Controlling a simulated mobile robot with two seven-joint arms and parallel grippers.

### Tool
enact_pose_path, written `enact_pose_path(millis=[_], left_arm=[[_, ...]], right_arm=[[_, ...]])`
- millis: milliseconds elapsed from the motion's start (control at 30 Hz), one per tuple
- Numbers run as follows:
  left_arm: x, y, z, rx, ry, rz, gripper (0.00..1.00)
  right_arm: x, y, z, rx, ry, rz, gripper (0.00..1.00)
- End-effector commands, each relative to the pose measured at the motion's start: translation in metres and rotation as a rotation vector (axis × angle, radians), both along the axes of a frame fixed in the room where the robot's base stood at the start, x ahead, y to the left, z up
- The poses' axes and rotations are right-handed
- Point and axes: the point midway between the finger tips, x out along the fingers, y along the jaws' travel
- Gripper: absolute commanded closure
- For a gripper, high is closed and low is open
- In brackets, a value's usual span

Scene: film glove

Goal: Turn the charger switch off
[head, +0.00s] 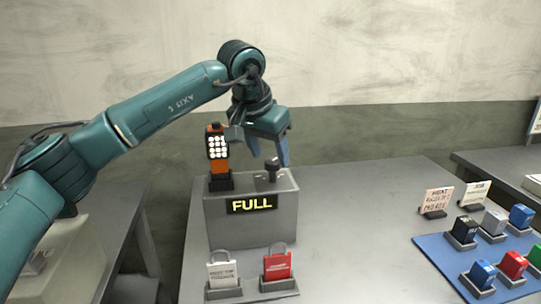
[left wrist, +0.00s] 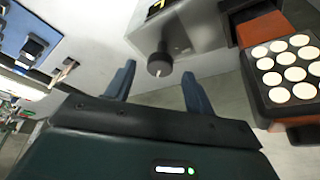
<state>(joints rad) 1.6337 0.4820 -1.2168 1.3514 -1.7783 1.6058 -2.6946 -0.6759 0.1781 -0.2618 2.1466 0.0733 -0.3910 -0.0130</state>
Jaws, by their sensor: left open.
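The charger (head: 250,215) is a grey box on the table with a display reading "FULL" on its front. Its switch (head: 272,168) is a dark knob on a short stem on the box's top right; it also shows in the left wrist view (left wrist: 160,64). An orange lamp with white round lights (head: 218,150) stands upright in a dark holder on the box's top left. My left gripper (head: 268,158) is open, its blue fingers pointing down just above and behind the switch. In the left wrist view the knob lies between and beyond the fingertips, apparently untouched. My right gripper is out of view.
A white padlock-shaped tag (head: 222,273) and a red one (head: 278,265) stand in front of the charger. A blue mat (head: 440,258) with several coloured blocks lies at the right, with two small signs behind it. The table between is clear.

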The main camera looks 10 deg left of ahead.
Motion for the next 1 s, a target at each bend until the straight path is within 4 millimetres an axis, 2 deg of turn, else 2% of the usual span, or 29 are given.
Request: enact_pose_path(millis=[200,500,1000], left_arm=[[0.006,-0.003,-0.016,-0.001,0.0,0.0,0.46],[0.007,-0.003,-0.017,0.0,-0.001,0.0,0.47],[0.007,-0.003,-0.017,0.0,-0.001,0.0,0.88]], right_arm=[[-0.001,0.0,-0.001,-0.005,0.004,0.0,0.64],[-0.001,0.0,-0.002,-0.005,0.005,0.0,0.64],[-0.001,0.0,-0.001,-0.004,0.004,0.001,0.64]])
